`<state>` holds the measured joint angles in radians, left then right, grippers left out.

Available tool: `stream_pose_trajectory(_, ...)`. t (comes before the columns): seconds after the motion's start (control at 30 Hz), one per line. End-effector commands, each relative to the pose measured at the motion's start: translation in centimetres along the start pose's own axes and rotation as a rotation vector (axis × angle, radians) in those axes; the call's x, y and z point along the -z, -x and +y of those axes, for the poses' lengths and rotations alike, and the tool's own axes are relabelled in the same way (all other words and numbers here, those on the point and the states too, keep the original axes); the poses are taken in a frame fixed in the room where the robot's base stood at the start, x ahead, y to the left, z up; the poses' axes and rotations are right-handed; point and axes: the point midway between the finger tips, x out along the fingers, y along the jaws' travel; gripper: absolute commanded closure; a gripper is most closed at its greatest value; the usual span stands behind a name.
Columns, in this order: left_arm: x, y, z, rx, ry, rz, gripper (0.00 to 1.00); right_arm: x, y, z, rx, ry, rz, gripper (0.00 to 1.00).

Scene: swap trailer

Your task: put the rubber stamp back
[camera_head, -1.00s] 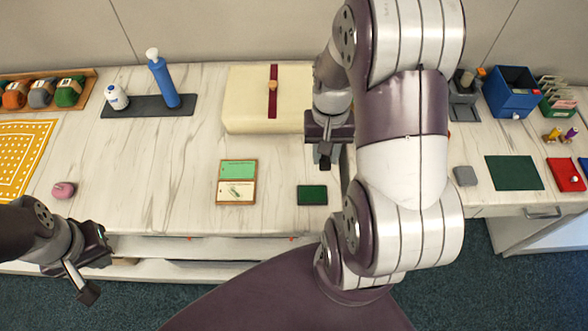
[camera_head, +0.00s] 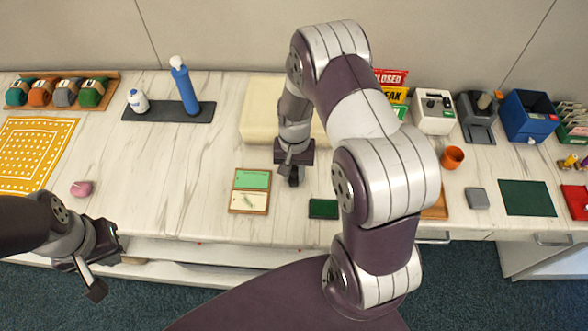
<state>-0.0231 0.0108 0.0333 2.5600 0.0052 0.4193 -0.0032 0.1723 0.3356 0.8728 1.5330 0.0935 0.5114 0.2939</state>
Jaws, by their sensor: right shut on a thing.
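My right gripper (camera_head: 293,172) points down above the table, beside the right edge of a wooden tray. It is shut on what seems to be the rubber stamp; only a small dark part shows at the fingertips. The wooden tray (camera_head: 236,203) holds a green card (camera_head: 253,179) and a pale card (camera_head: 250,201). A dark green pad (camera_head: 323,208) lies to the right of the gripper, apart from it. My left gripper (camera_head: 106,277) is open and empty at the table's front edge, lower left.
A cream box (camera_head: 258,110) stands behind the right gripper, partly hidden by my arm. A blue bottle (camera_head: 186,90) stands on a dark mat at back left. An orange cup (camera_head: 452,157), a grey block (camera_head: 477,198) and a dark stand (camera_head: 478,122) are at right.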

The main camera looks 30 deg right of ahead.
Motion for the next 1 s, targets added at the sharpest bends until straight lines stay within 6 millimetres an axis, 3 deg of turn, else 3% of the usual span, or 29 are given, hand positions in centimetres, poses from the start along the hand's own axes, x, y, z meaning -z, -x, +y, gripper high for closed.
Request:
stream_pose_trajectory(0.27, 0.0, -0.3, 0.0, 0.000, 0.000, 0.000, 1.00, 0.1, -0.4, 0.0, 0.000, 0.000, 0.000, 0.91)
stream_pose_trajectory(0.3, 0.0, -0.2, 0.0, 0.000, 0.000, 0.000, 1.00, 0.1, -0.3, 0.0, 0.000, 0.000, 0.001, 0.59)
stream_pose_trajectory(0.33, 0.0, -0.2, 0.0, 0.000, 0.000, 0.000, 1.00, 0.1, -0.3, 0.0, 0.000, 0.000, 0.001, 0.49)
stream_pose_trajectory(0.37, 0.0, -0.2, 0.0, 0.000, 0.000, 0.000, 1.00, 0.1, -0.3, 0.0, 0.000, 0.000, 0.000, 0.46)
stream_pose_trajectory(0.6, 0.0, -0.2, 0.0, 0.000, 0.000, 0.000, 1.00, 0.1, -0.2, 0.0, 0.000, 0.000, 0.001, 0.46)
stream_pose_trajectory(0.73, 0.0, -0.1, 0.0, 0.000, 0.000, 0.000, 1.00, 0.2, 0.9, -0.1, 0.002, 0.000, 0.005, 0.46)
stream_pose_trajectory(1.0, -0.1, -0.9, 0.0, 0.000, 0.000, 0.000, 1.00, 0.1, 7.8, 0.0, 0.002, 0.000, 0.006, 0.46)
